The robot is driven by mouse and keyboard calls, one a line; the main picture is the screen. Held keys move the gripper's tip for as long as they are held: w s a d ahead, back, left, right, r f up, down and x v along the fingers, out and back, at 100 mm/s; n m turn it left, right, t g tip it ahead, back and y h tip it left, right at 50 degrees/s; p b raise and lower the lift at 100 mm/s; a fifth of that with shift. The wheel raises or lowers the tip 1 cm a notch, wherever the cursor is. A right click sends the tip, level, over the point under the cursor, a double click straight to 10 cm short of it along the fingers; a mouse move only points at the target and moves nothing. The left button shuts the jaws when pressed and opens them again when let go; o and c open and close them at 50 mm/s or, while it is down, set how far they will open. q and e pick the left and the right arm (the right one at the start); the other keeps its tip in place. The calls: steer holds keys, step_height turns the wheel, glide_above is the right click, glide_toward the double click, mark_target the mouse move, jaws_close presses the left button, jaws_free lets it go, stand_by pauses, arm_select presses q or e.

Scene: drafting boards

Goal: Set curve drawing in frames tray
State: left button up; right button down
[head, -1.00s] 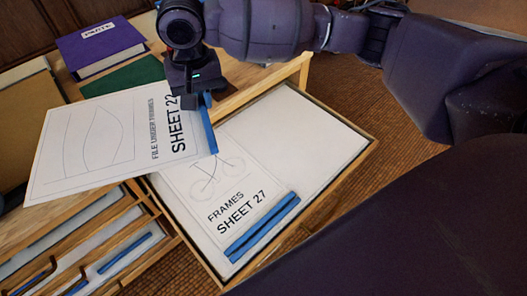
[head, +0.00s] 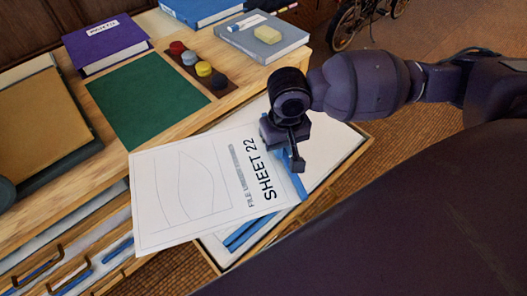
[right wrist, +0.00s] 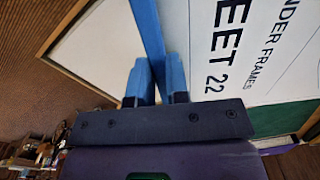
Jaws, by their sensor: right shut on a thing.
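The curve drawing (head: 175,190), a white sheet marked SHEET 22 and FILE UNDER FRAMES with a leaf-shaped outline, hangs from my right gripper (head: 297,166). The gripper is shut on the blue strip along the sheet's right edge. The right wrist view shows the blue strip (right wrist: 148,28) between the fingers (right wrist: 158,80). The frames tray (head: 340,152) is an open wooden drawer with a pale inside; the sheet is over it and covers much of it. A blue strip of the sheet in the tray (head: 252,232) shows below. My left gripper is not in view.
Several open drawers with blue-edged contents (head: 75,275) lie at lower left. On the wooden top are a green mat (head: 145,100), a purple box or book (head: 105,45), a dark holder with coloured round pieces (head: 190,70) and a grey book (head: 262,38).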

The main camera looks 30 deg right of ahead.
steer(key=s+d+f+m+p, duration=0.3)
steer(key=s+d+f+m, duration=0.45)
steer(key=d, duration=0.45)
steer(key=s+d+f+m+p, duration=0.3)
steer(key=s+d+f+m, duration=0.3)
steer(key=s+d+f, duration=0.45)
steer(key=r+b, duration=0.2)
steer(key=b, duration=0.1)
glide_above(328, 157)
steer(key=s, duration=0.1)
steer(key=shift+f, duration=0.15)
steer(key=shift+w, duration=0.45)
step_height(328, 157, down, 3)
steer(key=shift+s+f+b, duration=0.1)
steer(key=shift+f+b, duration=0.05)
steer(key=shift+b, duration=0.5)
steer(key=shift+f, duration=0.1)
steer(key=c, duration=1.1)
jaws_free()
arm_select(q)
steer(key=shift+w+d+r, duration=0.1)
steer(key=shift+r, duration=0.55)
